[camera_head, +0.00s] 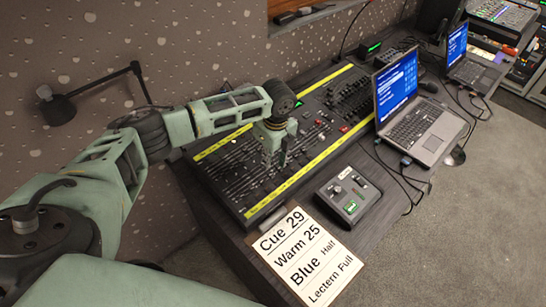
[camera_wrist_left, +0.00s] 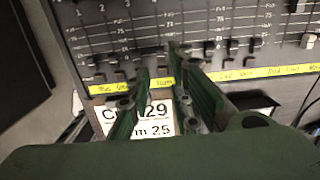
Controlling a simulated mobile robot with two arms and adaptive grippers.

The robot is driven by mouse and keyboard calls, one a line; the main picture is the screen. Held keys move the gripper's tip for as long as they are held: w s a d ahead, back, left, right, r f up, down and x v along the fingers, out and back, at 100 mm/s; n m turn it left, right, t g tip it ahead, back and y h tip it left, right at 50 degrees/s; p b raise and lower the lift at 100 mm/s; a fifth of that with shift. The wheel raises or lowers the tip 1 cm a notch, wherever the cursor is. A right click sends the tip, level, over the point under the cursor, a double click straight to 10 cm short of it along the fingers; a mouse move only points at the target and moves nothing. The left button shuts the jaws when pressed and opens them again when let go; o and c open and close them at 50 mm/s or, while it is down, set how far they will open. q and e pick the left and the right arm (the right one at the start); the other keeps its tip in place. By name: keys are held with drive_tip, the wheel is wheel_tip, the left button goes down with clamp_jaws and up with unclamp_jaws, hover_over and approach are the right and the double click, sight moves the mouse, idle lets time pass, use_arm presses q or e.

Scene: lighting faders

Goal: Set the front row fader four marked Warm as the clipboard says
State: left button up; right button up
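The lighting console (camera_head: 234,172) is a dark board with rows of faders and yellow label strips. My left gripper (camera_head: 275,163) points down over its near rows. In the left wrist view the gripper's fingertips (camera_wrist_left: 160,64) are apart, over the front-row faders just above the yellow label strip (camera_wrist_left: 240,74). The clipboard (camera_head: 305,256) reads Cue 29, Warm 25, Blue Half, Lectern Full. My right gripper is not in view.
Two open laptops (camera_head: 415,110) with cables are at the right. A black desk lamp (camera_head: 60,108) is by the wall at the left.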

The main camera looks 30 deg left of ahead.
use_arm(q)
drive_tip(key=b, duration=0.4)
hover_over(271, 174)
wheel_tip(271, 174, down, 4)
drive_tip(key=shift+s+d+f, duration=0.15)
drive_tip(key=shift+f, duration=1.6)
